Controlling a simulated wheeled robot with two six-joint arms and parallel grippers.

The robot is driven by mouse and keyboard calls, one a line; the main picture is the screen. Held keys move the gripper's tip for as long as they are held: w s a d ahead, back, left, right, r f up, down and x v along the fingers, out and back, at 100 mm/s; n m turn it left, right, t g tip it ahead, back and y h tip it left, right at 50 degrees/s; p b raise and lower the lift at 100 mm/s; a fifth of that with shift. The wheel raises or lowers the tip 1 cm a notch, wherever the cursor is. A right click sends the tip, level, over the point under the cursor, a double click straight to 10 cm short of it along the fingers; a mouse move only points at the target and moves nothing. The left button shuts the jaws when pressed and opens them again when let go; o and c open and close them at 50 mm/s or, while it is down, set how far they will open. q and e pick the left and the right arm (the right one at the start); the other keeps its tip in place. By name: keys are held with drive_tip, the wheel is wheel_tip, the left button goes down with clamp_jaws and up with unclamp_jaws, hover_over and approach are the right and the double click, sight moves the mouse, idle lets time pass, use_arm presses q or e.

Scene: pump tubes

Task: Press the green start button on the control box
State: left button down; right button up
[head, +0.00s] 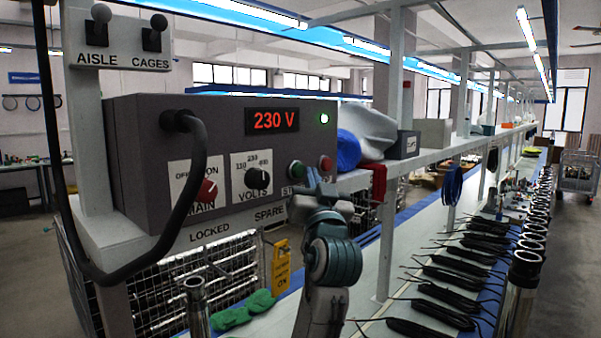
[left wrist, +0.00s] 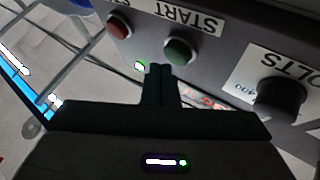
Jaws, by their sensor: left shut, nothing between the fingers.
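The grey control box (head: 235,150) stands on a shelf, its display (head: 272,121) reading 230 V and a small green lamp (head: 324,118) lit. Its green button (head: 296,171) is on the front, left of the red button (head: 326,163). My left gripper (head: 311,181) is shut and empty in front of the box, partly covering the START label. In the left wrist view the shut fingertips (left wrist: 160,68) are close beside the green button (left wrist: 180,51), with the red button (left wrist: 118,25) farther left. I cannot tell whether they touch the box. My right gripper is not in view.
A red MAIN knob (head: 207,190) and a black VOLTS knob (head: 257,178) sit left of the buttons. A thick black cable (head: 190,170) hangs from the box. Green gloves (head: 245,308) and a yellow sign (head: 281,267) are below. Black cable bundles (head: 440,293) line the bench.

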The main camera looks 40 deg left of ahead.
use_arm(q)
drive_tip(key=shift+d, duration=0.2)
drive_tip(key=shift+s+d+b, duration=0.15)
drive_tip(key=shift+d+b, duration=0.05)
drive_tip(key=shift+d, duration=1.05)
drive_tip(key=shift+s+d+b, duration=0.1)
drive_tip(key=shift+d+b, duration=0.1)
drive_tip(key=shift+d, duration=1)
